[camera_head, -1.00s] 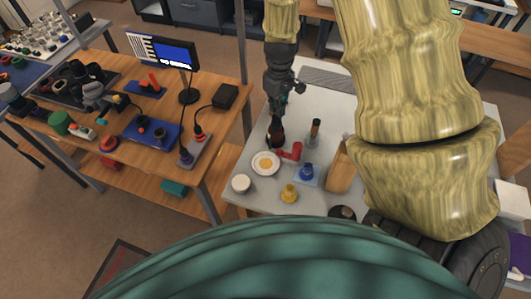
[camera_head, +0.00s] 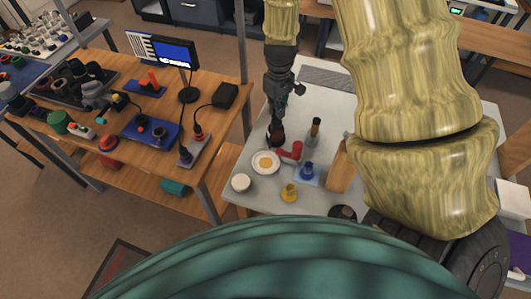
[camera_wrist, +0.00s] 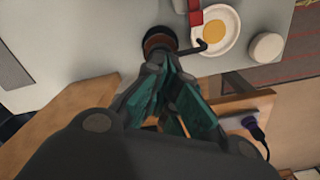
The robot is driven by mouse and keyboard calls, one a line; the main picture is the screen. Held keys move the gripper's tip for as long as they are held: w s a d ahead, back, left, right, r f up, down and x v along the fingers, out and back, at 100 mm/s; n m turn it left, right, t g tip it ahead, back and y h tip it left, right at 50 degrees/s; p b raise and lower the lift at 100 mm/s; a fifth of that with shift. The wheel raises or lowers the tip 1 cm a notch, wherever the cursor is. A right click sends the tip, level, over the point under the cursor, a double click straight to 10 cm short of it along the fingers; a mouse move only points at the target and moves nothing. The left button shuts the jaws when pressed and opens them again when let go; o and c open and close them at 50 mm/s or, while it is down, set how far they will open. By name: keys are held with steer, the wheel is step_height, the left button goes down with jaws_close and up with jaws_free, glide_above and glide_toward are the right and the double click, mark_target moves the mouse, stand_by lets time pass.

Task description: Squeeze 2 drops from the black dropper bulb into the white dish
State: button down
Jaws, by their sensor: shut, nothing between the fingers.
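The black dropper bulb (camera_head: 277,129) stands upright beside the white dish (camera_head: 265,163), and its lower part looks brown. In the wrist view the round dark bulb (camera_wrist: 160,39) has a thin black bent spout reaching over the rim of the white dish (camera_wrist: 231,42). The dish holds a flat yellow disc. My gripper (camera_head: 277,116) is just above the bulb in the head view. In the wrist view my gripper's (camera_wrist: 172,66) teal fingers are together and empty, pointing toward the bulb. I cannot tell whether they touch it.
A red piece (camera_head: 292,151) stands close beside the dish and bulb. A white round jar (camera_head: 241,183), a yellow piece (camera_head: 289,193), a blue piece on a pad (camera_head: 307,172) and a dark-topped bottle (camera_head: 314,129) are nearby. A wooden block (camera_head: 341,168) stands to the right.

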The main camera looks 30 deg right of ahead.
steer(key=shift+f+b, duration=0.35)
steer(key=shift+f, duration=0.55)
steer(key=shift+r, duration=0.15)
steer(key=shift+r+p, duration=1.15)
steer(key=shift+r, duration=0.2)
steer(key=shift+r+p, duration=2.5)
steer(key=shift+r, duration=0.5)
